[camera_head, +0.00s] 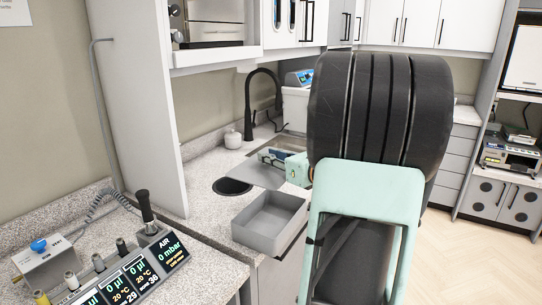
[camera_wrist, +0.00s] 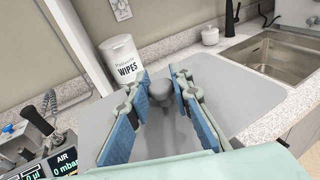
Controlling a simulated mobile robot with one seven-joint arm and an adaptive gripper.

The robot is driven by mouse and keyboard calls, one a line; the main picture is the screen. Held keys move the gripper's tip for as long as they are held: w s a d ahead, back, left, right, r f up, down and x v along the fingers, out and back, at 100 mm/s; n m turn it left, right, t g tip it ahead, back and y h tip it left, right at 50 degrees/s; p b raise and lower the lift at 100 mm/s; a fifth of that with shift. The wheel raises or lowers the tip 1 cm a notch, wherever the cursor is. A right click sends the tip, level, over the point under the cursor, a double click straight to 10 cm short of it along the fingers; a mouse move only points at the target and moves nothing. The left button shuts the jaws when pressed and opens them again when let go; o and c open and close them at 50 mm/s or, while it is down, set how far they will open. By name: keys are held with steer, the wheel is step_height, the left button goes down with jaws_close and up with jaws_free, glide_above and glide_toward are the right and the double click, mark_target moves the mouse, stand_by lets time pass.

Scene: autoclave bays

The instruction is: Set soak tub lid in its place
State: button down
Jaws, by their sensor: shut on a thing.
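The soak tub lid is a flat grey plate (camera_head: 250,175) with a knob; it also fills much of the wrist view (camera_wrist: 235,90). My gripper (camera_head: 272,160) is shut on the lid's knob (camera_wrist: 160,88), with the blue-padded fingers on both sides of it in the wrist view. The lid looks roughly level, behind the tub and near the sink; its exact height over the counter is hard to tell. The grey soak tub (camera_head: 270,226) stands open and looks empty at the counter's front edge. My arm covers the area to its right.
A dark round opening (camera_head: 232,187) lies left of the lid. A black faucet (camera_head: 262,92), a sink (camera_wrist: 278,55) and a white jar (camera_head: 233,139) are behind. A wipes canister (camera_wrist: 122,60) stands beyond the lid. A control console (camera_head: 115,270) stands at front left.

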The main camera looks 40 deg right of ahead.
steer(key=shift+f+b, duration=2.15)
steer(key=shift+f, duration=0.55)
step_height(320, 180, down, 8)
steer(key=b, duration=0.7)
steer(key=shift+f, duration=0.2)
steer(key=shift+f+b, duration=0.1)
steer(key=shift+b, duration=0.25)
steer(key=shift+f+b, duration=0.3)
steer(key=shift+f+b, duration=0.2)
steer(key=shift+b, duration=0.1)
steer(key=c, duration=1.7)
jaws_free()
steer(key=shift+o, duration=0.2)
